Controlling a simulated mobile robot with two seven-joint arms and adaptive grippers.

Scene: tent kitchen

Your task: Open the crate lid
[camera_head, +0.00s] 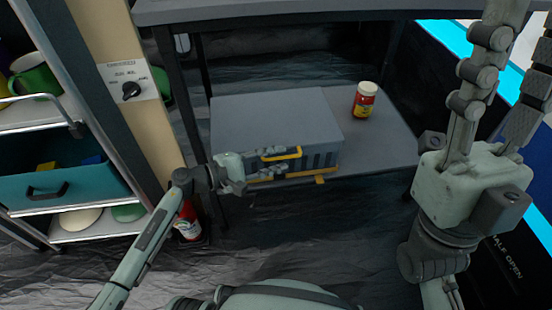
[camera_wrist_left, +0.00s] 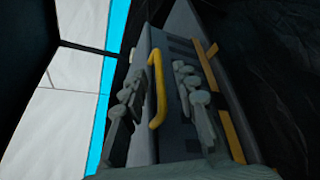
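The grey crate (camera_head: 325,160) sits on a low shelf with its flat grey lid (camera_head: 270,115) shut. A yellow handle (camera_head: 295,153) is on the crate's front, and it also shows in the left wrist view (camera_wrist_left: 157,85). My left gripper (camera_head: 268,160) is at the crate's front. In the left wrist view its two fingers (camera_wrist_left: 160,95) are apart, one on each side of the handle; I cannot tell whether either touches it. My right gripper (camera_head: 500,85) is raised at the right, near the head camera, with its fingers spread and empty.
A jar with a red and yellow label (camera_head: 364,100) stands on the shelf (camera_head: 385,140) right of the crate. A cabinet with an open teal drawer (camera_head: 70,190) is at the left. A red bottle (camera_head: 188,222) stands on the floor below my left wrist. A tabletop (camera_head: 300,8) overhangs the shelf.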

